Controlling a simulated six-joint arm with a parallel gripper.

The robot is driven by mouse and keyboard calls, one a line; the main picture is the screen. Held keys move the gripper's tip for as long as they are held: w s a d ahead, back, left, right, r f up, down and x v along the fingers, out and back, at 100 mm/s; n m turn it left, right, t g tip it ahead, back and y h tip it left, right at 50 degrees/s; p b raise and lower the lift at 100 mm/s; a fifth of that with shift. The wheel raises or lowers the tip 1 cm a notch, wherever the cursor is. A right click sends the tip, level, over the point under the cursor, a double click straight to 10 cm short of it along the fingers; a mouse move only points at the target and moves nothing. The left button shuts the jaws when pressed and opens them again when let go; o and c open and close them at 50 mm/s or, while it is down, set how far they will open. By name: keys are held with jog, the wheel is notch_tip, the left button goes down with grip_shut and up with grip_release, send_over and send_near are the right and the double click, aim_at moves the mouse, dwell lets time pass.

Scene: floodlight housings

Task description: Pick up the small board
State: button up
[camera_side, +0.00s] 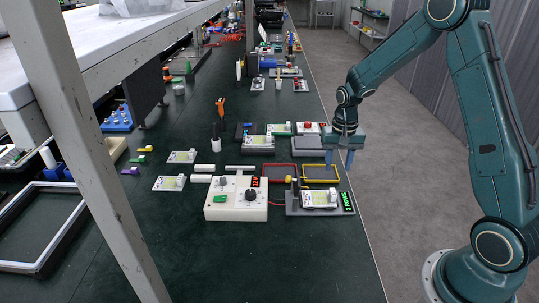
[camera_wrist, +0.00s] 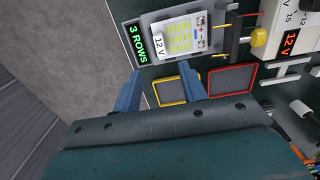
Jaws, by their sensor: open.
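A small board (camera_side: 319,198) with a white face and a yellow-green patch sits on a dark grey fixture (camera_side: 292,208). In the wrist view the board (camera_wrist: 180,40) bears a "12 V" label and yellow-green rows, beside a green "3 ROWS" display (camera_wrist: 138,44). My gripper (camera_side: 339,163) points down behind the fixture in the side view, near the right end of the yellow-framed pad. In the wrist view my gripper (camera_wrist: 160,68) has its fingers spread and nothing between them. The board lies beyond the fingertips, apart from them.
A yellow-framed pad (camera_side: 320,173) and a red-framed pad (camera_side: 280,173) look empty. A white power unit (camera_side: 236,210) with a red display stands left of the fixture. Other similar boards (camera_side: 182,157) lie further left. A pale post (camera_side: 85,140) crosses the side view.

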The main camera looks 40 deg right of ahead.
send_over(333, 192)
jog(key=shift+f, duration=2.45)
jog(key=shift+f, duration=2.6)
grip_shut()
